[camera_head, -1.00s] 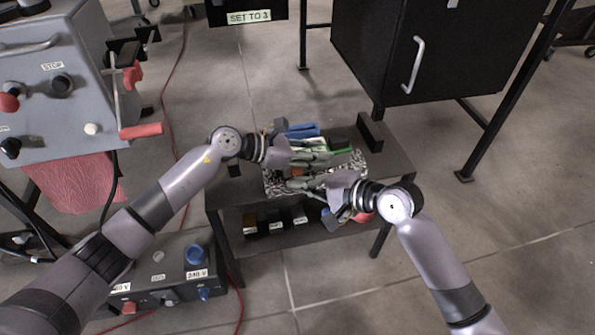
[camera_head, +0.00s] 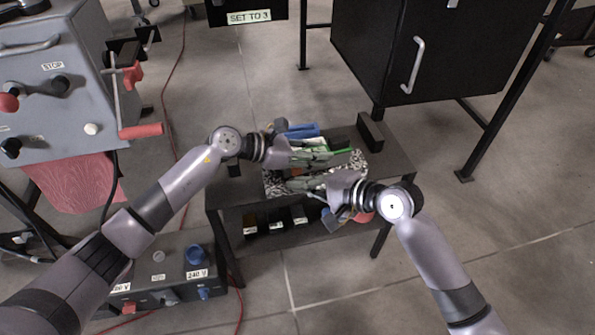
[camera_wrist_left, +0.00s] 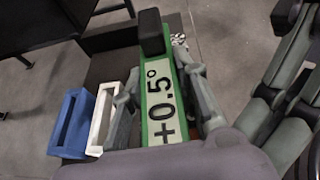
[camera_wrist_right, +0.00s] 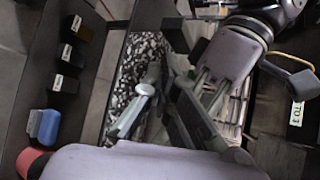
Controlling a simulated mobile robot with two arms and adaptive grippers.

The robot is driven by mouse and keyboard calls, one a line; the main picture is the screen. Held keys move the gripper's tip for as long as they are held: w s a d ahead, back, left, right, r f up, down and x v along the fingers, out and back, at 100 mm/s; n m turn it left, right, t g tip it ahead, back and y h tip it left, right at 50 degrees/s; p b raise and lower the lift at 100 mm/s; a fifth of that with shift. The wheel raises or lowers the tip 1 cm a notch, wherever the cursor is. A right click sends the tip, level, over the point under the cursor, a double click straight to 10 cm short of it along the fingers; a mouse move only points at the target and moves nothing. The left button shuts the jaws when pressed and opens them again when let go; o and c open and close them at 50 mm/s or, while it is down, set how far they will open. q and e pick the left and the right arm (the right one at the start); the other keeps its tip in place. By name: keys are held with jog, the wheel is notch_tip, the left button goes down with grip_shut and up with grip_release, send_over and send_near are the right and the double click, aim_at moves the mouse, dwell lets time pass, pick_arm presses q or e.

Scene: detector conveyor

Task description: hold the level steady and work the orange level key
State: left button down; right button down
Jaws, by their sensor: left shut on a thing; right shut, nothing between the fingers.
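The level is a green-edged bar (camera_wrist_left: 161,95) with a white "+0.5°" label. It lies between the fingers of my left gripper (camera_wrist_left: 160,90) in the left wrist view, and my left gripper is shut on it. In the head view the green edge of the level (camera_head: 340,149) shows by my left gripper (camera_head: 322,158), above a speckled slab (camera_head: 273,187). My right gripper (camera_head: 297,184) is shut and empty, low over the slab, just in front of my left gripper. I cannot make out the orange level key now; the fingers crowd that area.
The dark bench (camera_head: 395,168) has a black block (camera_head: 370,131) and a blue holder (camera_head: 303,131). Its lower shelf holds several dark labelled boxes (camera_head: 276,221). A grey control unit (camera_head: 60,75) stands left and a black cabinet (camera_head: 400,60) behind.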

pick_arm(q)
jog(key=shift+s+f, duration=0.1)
jog(key=shift+f, duration=0.25)
pick_arm(e)
jog(key=shift+w, duration=0.1)
jog(key=shift+w+a, duration=0.2)
jog(key=shift+w, duration=0.15)
jog(key=shift+w+a, duration=0.15)
jog(key=shift+w, duration=0.25)
dwell(0.3)
dwell(0.3)
jog(key=shift+s+d, duration=0.35)
jog(key=shift+s, duration=0.45)
jog(key=s, duration=0.1)
jog(key=s+d, duration=0.1)
jog(key=s, duration=0.1)
jog(key=s+d, duration=0.1)
jog(key=shift+s, duration=0.35)
dwell(0.4)
